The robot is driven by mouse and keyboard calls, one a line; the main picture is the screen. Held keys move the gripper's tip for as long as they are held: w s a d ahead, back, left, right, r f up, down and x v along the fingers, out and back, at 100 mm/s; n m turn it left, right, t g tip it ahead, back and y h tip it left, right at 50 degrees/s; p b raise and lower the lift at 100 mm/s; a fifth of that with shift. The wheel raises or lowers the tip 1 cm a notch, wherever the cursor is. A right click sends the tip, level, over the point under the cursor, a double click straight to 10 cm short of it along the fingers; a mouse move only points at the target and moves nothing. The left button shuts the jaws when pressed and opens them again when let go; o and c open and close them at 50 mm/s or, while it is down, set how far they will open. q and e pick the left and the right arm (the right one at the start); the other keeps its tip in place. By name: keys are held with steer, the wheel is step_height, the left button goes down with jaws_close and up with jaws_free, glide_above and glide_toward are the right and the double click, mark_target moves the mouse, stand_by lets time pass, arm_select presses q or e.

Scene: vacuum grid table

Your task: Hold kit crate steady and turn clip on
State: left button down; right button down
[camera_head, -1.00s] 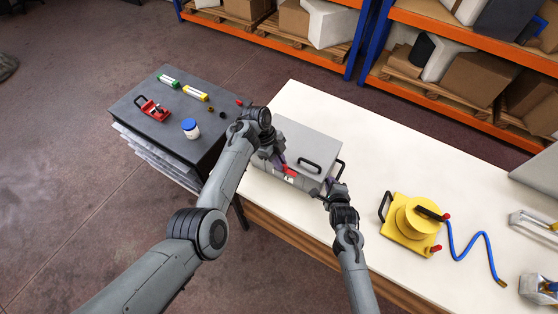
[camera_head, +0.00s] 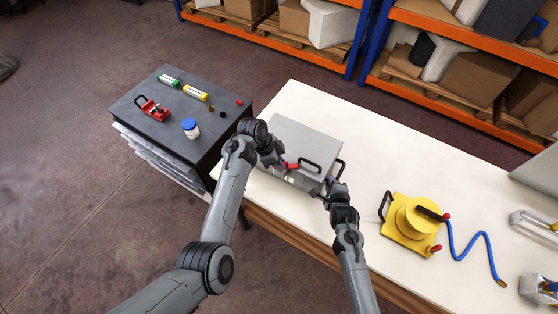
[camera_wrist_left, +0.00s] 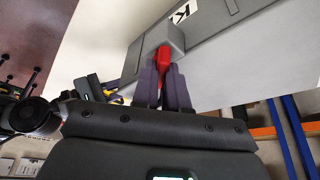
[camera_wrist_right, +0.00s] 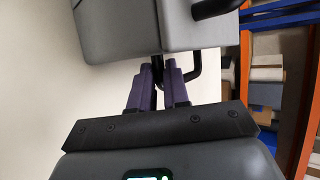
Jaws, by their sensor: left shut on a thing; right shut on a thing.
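The grey kit crate (camera_head: 305,137) is closed and sits on the white table, with a black handle on its lid. My left gripper (camera_head: 282,165) is shut on the red clip (camera_head: 292,166) at the crate's front. In the left wrist view its fingers (camera_wrist_left: 164,84) close around the red clip (camera_wrist_left: 164,57), which sits at a grey block on the crate wall. My right gripper (camera_head: 331,186) is at the crate's right front corner. In the right wrist view its fingers (camera_wrist_right: 158,80) are shut on the black side handle (camera_wrist_right: 194,72), partly hidden by them.
A yellow reel (camera_head: 412,219) with a blue hose stands on the white table (camera_head: 368,155) to the right. A dark side table (camera_head: 160,130) at left holds a red clamp (camera_head: 153,109), a blue-lidded jar (camera_head: 191,128) and small parts. Orange-beamed shelves stand behind.

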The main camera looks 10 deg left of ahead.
arm_select(q)
steer(key=n+t, duration=0.1)
steer(key=n, duration=0.1)
steer(key=n+y, duration=0.1)
steer(key=n, duration=0.2)
steer(key=shift+s+f+n+t, duration=0.2)
steer(key=shift+n+t, duration=0.1)
steer(key=shift+t, duration=0.1)
steer(key=n+y, duration=0.1)
steer(key=n, duration=0.1)
steer(key=n+t+y, duration=0.1)
steer(key=n, duration=0.2)
steer(key=shift+d, duration=0.15)
steer(key=shift+n, duration=0.3)
steer(key=c, duration=1.2)
jaws_free()
steer(key=shift+r, duration=0.1)
steer(key=shift+o, duration=0.2)
steer(key=shift+r, duration=0.1)
steer(key=shift+s+r, duration=0.15)
steer(key=shift+r, duration=0.3)
steer(key=v, duration=1.1)
